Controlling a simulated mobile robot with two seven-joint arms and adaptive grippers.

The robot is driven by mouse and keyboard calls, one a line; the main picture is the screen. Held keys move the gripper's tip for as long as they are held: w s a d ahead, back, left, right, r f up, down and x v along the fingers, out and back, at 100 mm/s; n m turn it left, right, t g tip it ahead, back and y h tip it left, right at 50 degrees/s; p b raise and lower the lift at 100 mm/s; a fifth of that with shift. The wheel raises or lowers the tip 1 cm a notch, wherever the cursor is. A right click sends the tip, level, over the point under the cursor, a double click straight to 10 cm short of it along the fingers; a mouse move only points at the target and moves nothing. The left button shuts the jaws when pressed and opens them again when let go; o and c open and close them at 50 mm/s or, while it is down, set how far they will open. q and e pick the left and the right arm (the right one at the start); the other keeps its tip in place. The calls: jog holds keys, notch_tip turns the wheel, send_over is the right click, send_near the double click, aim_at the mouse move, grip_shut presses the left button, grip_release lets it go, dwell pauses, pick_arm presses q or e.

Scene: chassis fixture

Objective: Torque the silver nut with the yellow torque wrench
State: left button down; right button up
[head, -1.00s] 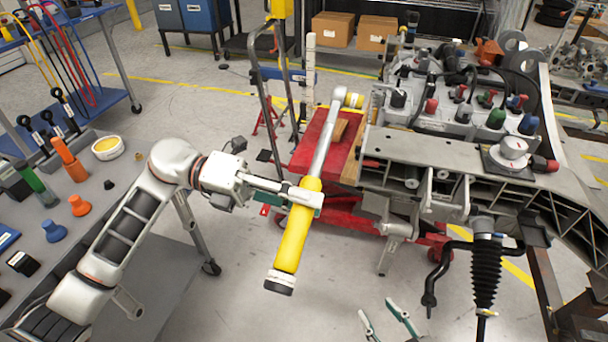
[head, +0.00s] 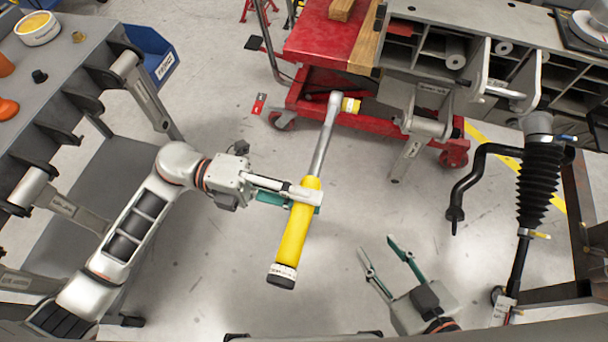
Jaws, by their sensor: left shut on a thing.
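The yellow torque wrench (head: 294,235) has a yellow handle with a black and white end and a silver shaft. A yellow piece shows at its head. My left gripper (head: 310,197) is shut around the upper handle and holds the wrench in the air, head pointing away from me and slightly right. My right gripper (head: 378,246) is open and empty at the bottom, right of the wrench handle and apart from it. I cannot make out the silver nut; the chassis (head: 440,14) with its grey brackets is at the upper right.
A red lift cart (head: 330,50) stands under the chassis, behind the wrench head. A black ribbed boot (head: 539,185) and a curved black arm hang at the right. A grey workbench (head: 75,55) is at the left. The floor between is open.

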pick_arm(q)
jog(key=shift+d+f, duration=0.1)
jog(key=x, duration=0.6)
jog(key=shift+s+d, duration=0.2)
pick_arm(e)
jog(key=shift+d+f, duration=0.1)
dwell(0.4)
pick_arm(q)
jog(key=shift+s, duration=0.1)
pick_arm(e)
jog(key=shift+w+r, duration=0.15)
jog(key=shift+r, duration=0.25)
pick_arm(q)
jog(key=shift+p+x, duration=0.45)
jog(key=shift+x, duration=0.45)
pick_arm(e)
jog(key=shift+w+r, duration=0.25)
jog(key=shift+r, duration=0.2)
pick_arm(q)
jog(key=shift+d, duration=0.1)
pick_arm(e)
jog(key=shift+w+r, duration=0.1)
jog(key=shift+r, duration=0.15)
dwell(0.4)
pick_arm(q)
jog(key=shift+f, duration=0.2)
pick_arm(e)
jog(key=shift+s+f, duration=0.2)
jog(key=shift+f, duration=0.2)
